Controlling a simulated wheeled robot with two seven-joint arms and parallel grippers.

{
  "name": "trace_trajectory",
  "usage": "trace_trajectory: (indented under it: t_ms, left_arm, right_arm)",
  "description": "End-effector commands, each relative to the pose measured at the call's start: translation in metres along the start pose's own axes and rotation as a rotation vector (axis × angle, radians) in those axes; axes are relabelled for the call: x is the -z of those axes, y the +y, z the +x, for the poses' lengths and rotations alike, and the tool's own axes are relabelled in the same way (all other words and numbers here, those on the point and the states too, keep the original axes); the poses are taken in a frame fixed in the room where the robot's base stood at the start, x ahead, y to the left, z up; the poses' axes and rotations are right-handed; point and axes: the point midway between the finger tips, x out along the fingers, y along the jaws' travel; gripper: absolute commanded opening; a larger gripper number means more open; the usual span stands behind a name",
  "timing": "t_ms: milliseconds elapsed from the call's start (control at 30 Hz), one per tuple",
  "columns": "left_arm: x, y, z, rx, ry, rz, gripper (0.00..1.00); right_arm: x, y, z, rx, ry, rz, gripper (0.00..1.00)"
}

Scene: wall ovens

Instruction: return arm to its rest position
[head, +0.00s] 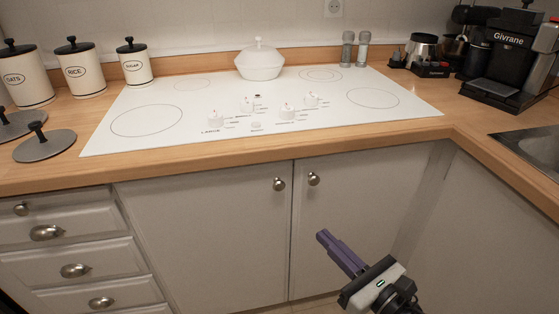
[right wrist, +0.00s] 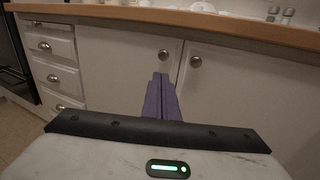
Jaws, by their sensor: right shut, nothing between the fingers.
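My right gripper (head: 324,238) is in the lower middle of the head view, in front of the cabinet doors below the counter. Its purple fingers are together and hold nothing. In the right wrist view the shut fingers (right wrist: 160,78) point at the white cabinet doors (right wrist: 125,70), near the seam between them and below the round knobs. The head view shows them apart from the knobs. My left gripper is not in either view.
A wooden counter (head: 490,165) runs above the cabinets, with a white cooktop (head: 185,128) and a lidded white pot (head: 260,63) on it. Canisters stand at the left, a coffee machine (head: 505,60) at the right. Drawers (head: 70,250) are at lower left.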

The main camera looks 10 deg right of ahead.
Motion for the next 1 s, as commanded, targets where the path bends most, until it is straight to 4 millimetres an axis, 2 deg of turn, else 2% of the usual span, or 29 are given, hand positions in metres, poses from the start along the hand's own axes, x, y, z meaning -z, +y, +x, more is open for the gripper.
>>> trace_trajectory:
  t_ms: [67, 167, 267, 300, 367, 500, 600, 700, 767, 800, 900, 1000]
  left_arm:
    - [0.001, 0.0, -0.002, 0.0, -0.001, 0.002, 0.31]
    - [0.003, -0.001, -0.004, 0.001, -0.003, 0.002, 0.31]
    - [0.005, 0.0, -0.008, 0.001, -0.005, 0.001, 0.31]
    - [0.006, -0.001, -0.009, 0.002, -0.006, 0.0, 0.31]
    - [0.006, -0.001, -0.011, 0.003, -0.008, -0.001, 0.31]
    - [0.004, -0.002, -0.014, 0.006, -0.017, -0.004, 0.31]
    - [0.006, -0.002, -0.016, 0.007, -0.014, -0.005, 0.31]
    - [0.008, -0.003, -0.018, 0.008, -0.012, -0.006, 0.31]
    - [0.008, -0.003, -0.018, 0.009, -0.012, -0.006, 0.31]
    - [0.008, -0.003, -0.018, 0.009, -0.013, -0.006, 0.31]
    - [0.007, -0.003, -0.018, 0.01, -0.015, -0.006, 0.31]
    - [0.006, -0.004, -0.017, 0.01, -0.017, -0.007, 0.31]
  right_arm:
    - [0.003, -0.001, -0.004, 0.023, 0.007, 0.112, 0.0]
    - [0.016, -0.004, -0.014, 0.095, 0.024, 0.429, 0.0]
    - [0.041, -0.006, -0.033, 0.218, 0.04, 0.906, 0.0]
    - [0.054, -0.005, -0.042, 0.281, 0.042, 1.118, 0.0]
    - [0.075, -0.001, -0.058, 0.382, 0.038, 1.43, 0.0]
    - [0.125, 0.022, -0.098, 0.661, -0.011, 2.117, 0.0]
    - [0.153, 0.047, -0.125, 0.87, -0.078, 2.51, 0.0]
    - [0.171, 0.07, -0.146, 1.048, -0.153, 2.785, 0.0]
    - [0.178, 0.081, -0.154, 1.129, -0.191, 2.891, 0.0]
    - [0.181, 0.086, -0.158, -1.146, 0.208, -2.883, 0.0]
    - [0.184, 0.093, -0.163, -1.138, 0.224, -2.796, 0.0]
    - [0.185, 0.094, -0.163, -1.135, 0.227, -2.781, 0.0]
